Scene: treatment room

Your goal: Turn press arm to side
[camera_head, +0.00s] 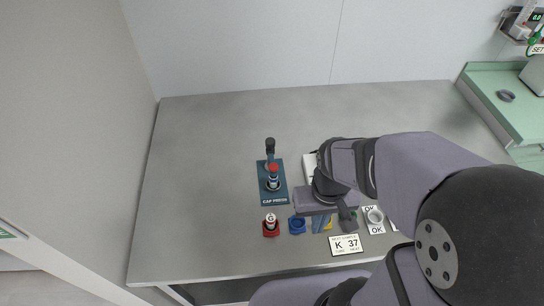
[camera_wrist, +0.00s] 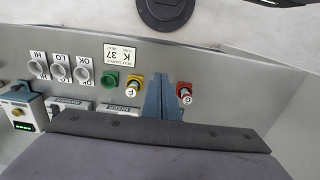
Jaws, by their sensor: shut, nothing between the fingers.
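The cap press (camera_head: 272,187) stands on the table in the head view, a blue base with its name on the front. The press arm (camera_head: 270,150) has a dark upper end at the back of the base. A red-topped part (camera_head: 273,170) stands in front of it over the base. My gripper (camera_head: 320,222) is shut and empty, to the right and in front of the press, apart from it. Its blue-grey fingers show in the wrist view (camera_wrist: 162,97). The press is not visible in the wrist view.
Grey cups (camera_head: 375,216) and a K 37 card (camera_head: 347,246) lie to the right. A yellow holder (camera_wrist: 133,85) shows beside my fingers. The table left of the press is clear.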

